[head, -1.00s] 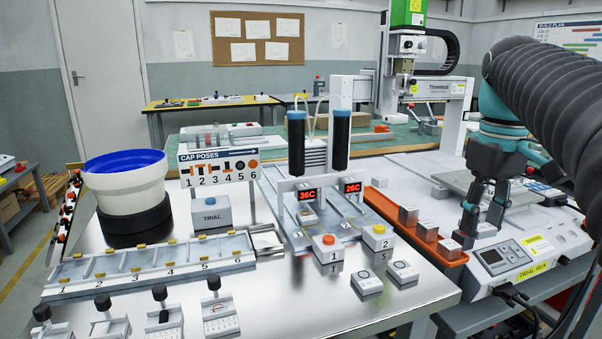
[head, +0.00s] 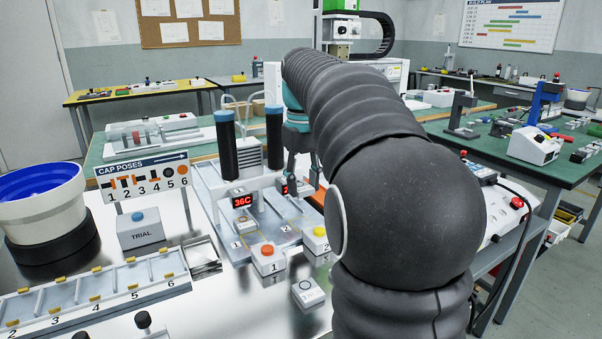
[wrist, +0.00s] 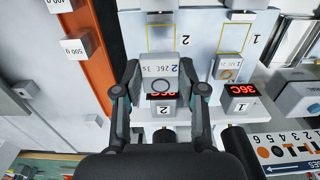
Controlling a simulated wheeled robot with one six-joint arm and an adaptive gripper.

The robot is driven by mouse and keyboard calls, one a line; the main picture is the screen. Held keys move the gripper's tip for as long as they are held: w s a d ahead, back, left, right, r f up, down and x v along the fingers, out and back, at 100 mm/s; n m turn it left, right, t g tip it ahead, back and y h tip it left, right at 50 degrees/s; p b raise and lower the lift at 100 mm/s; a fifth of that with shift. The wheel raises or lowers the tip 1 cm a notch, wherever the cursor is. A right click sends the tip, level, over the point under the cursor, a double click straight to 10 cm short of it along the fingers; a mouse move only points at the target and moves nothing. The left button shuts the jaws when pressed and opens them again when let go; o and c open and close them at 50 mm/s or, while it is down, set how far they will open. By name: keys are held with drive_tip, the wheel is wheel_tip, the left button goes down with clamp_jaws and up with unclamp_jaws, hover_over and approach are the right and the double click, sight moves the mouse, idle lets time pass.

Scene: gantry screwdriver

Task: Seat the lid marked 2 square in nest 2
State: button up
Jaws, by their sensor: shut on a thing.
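In the wrist view my gripper (wrist: 160,72) is shut on a small pale lid (wrist: 160,70) printed "2 26C 3s", with a ring mark. The lid lies between the fingertips, in front of the station numbered 2 (wrist: 163,110), and covers part of its red display (wrist: 165,97). A yellow outline on the plate (wrist: 160,38) beside a 2 shows beyond the lid. I cannot tell whether the lid touches anything below.
Lane 1 holds a similar lid (wrist: 230,68) close to the right finger; its display (head: 243,201) reads 36C. Two dark columns (head: 226,145) stand behind. An orange tray (wrist: 95,70) with weights lies to the left in the wrist view. Button boxes (head: 268,258) stand in front.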

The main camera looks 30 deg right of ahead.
drive_tip(key=shift+a+f+b, duration=0.15)
drive_tip(key=shift+f+b, duration=0.35)
drive_tip(key=shift+f, duration=0.05)
drive_tip(key=b, duration=0.4)
hover_over(303, 225)
wheel_tip(303, 225, down, 4)
drive_tip(key=shift+f, duration=0.6)
drive_tip(key=shift+f+b, duration=0.35)
drive_tip(key=shift+f, duration=0.4)
drive_tip(key=o, duration=1)
drive_tip(key=shift+r, duration=0.1)
wheel_tip(303, 225, up, 12)
drive_tip(key=shift+f, duration=0.1)
idle(0.4)
